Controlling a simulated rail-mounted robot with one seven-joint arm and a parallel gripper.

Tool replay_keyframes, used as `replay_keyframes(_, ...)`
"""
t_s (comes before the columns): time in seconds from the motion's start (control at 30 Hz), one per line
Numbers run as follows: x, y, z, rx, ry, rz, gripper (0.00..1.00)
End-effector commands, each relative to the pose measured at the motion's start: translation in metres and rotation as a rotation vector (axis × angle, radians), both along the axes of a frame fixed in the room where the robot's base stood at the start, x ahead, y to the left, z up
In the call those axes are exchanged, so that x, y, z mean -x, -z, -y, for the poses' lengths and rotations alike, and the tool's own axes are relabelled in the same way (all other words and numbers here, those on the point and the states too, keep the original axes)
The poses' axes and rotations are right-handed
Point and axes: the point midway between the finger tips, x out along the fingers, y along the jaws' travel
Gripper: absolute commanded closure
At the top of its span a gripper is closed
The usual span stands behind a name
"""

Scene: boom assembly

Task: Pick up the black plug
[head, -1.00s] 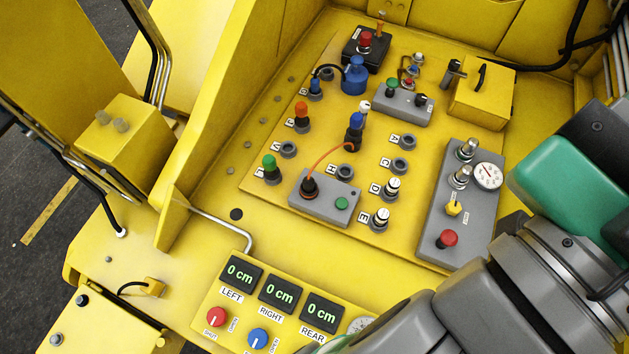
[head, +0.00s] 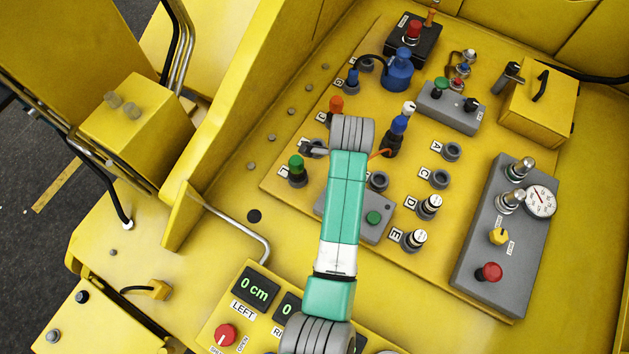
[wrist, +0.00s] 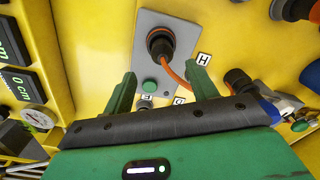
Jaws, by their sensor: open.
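The black plug (wrist: 160,44), with an orange ring and an orange cable, is seated in a grey box (wrist: 180,70) with a green button in the wrist view. In the head view my arm covers the plug; only part of the grey box (head: 372,228) shows. My gripper (wrist: 163,84) is open and empty. Its two green fingers point towards the grey box, and the plug lies beyond the fingertips, roughly between them. I cannot tell the exact distance. In the head view the gripper is hidden behind my arm.
A blue-topped connector (head: 398,127) stands right of my arm, at the cable's other end. A green knob (head: 297,171) and an orange knob (head: 336,105) stand to the left. A grey gauge box (head: 470,262) is at the right. A display panel (head: 255,285) is in front.

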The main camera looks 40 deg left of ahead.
Motion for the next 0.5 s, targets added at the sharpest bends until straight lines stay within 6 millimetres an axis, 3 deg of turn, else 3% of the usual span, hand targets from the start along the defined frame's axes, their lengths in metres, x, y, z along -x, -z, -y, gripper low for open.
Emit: replay_keyframes(0.5, 0.001, 0.037, -0.001, 0.008, 0.013, -0.017, 0.42)
